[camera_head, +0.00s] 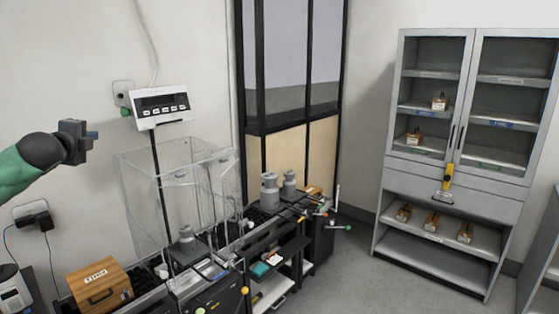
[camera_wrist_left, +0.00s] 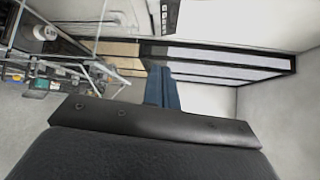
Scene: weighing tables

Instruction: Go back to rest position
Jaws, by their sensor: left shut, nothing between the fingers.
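My left gripper (camera_head: 92,135) is raised at the left of the head view, in front of the white wall. Its arm comes in from the left edge with a green sleeve-like link. The gripper is shut and empty. In the left wrist view its blue fingers (camera_wrist_left: 162,88) lie together, with nothing between them. It is apart from the scale display and the glass box in the head view. My right gripper is in neither view.
A scale display (camera_head: 162,103) stands on a post right of the gripper. A wooden box (camera_head: 100,286) sits lower left. A grey cabinet (camera_head: 452,184) stands right. Floor between is clear.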

